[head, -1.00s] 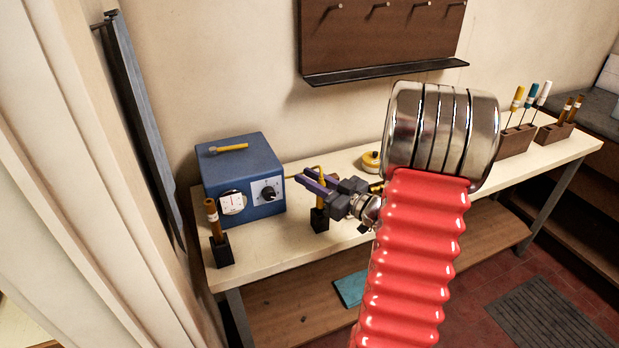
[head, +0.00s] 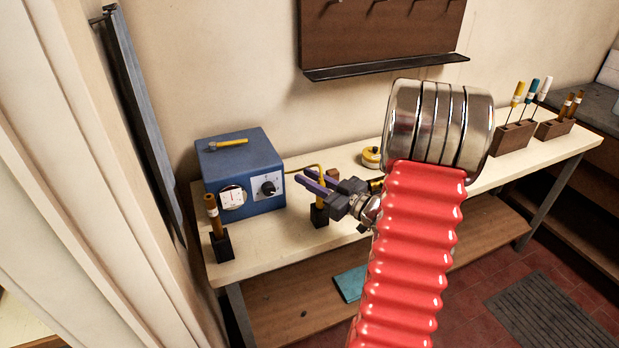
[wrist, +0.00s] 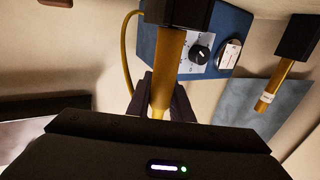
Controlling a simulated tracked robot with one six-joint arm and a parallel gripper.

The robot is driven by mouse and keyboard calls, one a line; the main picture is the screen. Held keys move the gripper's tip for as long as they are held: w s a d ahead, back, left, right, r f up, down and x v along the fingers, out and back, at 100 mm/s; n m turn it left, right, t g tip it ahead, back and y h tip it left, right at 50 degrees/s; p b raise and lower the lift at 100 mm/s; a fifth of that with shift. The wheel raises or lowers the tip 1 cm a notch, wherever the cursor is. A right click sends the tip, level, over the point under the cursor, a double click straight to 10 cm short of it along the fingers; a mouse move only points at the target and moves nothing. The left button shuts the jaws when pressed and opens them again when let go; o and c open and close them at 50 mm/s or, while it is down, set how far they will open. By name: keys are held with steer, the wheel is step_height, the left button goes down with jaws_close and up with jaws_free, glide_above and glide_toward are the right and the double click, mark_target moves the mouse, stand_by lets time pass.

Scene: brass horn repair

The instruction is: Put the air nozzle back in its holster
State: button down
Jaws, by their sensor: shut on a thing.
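The air nozzle, a yellow shaft (wrist: 169,62) in the wrist view, passes between the fingers of my gripper (wrist: 161,88). My gripper (head: 304,176) is shut on it above the workbench. In the head view a little of the yellow nozzle (head: 319,203) shows under the fingers, right at the black holster (head: 319,217) on the bench. In the wrist view the shaft's far end meets the black holster (wrist: 182,12). How deep it sits inside I cannot tell. A thin bent yellow piece (head: 321,170) rises by the fingers.
A blue box (head: 243,172) with a gauge and knob stands left of the holster. A second black holder (head: 221,245) with an orange-brown tool (head: 211,214) stands at the bench's left end. A yellow round item (head: 371,157) lies behind. The bench top (head: 262,238) in front is clear.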

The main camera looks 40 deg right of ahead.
steer(key=shift+f, duration=1.7)
steer(key=c, duration=1.5)
jaws_free()
steer(key=shift+s, duration=0.1)
steer(key=s, duration=0.4)
steer(key=s+d, duration=0.1)
steer(key=s, duration=0.4)
steer(key=s+d, duration=0.1)
steer(key=s, duration=0.3)
steer(key=shift+s+d+f, duration=0.1)
steer(key=shift+s+d, duration=0.05)
steer(key=shift+d, duration=0.05)
